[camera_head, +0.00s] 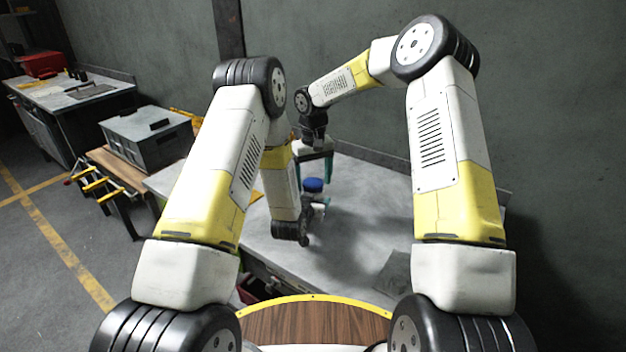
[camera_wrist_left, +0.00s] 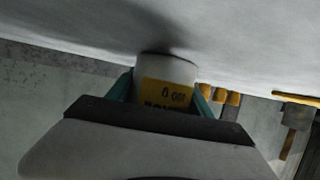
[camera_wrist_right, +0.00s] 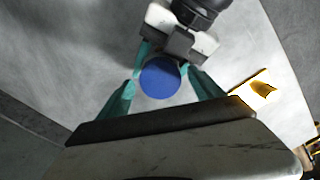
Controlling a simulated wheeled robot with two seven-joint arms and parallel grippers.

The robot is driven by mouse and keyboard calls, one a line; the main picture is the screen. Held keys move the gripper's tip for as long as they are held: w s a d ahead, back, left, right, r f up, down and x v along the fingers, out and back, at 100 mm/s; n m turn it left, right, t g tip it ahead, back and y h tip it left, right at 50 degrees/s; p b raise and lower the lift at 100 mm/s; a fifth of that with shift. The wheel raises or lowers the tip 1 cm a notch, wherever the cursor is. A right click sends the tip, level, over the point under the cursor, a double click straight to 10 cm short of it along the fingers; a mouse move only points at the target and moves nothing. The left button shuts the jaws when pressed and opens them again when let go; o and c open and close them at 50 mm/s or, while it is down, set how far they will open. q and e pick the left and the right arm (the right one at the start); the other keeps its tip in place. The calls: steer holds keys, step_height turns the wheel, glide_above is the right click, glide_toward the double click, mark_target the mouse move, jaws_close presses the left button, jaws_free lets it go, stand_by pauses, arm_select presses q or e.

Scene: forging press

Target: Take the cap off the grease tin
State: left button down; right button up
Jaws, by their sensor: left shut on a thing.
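The grease tin (camera_wrist_left: 165,72) is white with a yellow label in the left wrist view, standing between the teal fingers of my left gripper (camera_wrist_left: 168,88), which is shut on it. The tin's blue cap (camera_head: 313,185) is on top in the head view. My right gripper (camera_head: 314,173) points down from above with its teal fingers apart, just over the cap. In the right wrist view the round blue cap (camera_wrist_right: 159,78) lies between the two open fingers, with a gap visible on the right side. The tin's body is mostly hidden in that view.
The grey table (camera_head: 355,215) is mostly clear around the tin. A flat dark plate (camera_head: 396,271) lies near its front right. A grey box (camera_head: 147,136) stands on a bench to the left. A wall closes off the back.

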mark_target(313, 183)
step_height(313, 183, up, 4)
steer(key=shift+f, duration=0.1)
steer(key=shift+r, duration=0.4)
steer(key=shift+c, duration=0.5)
steer(key=m, duration=0.1)
steer(key=r+m, duration=0.1)
steer(key=m, duration=0.1)
steer(key=shift+s, duration=0.2)
step_height(313, 183, up, 2)
steer(key=m, duration=0.3)
steer(key=shift+w+m, duration=0.15)
steer(key=shift+m, duration=0.25)
steer(key=shift+f, duration=3.8)
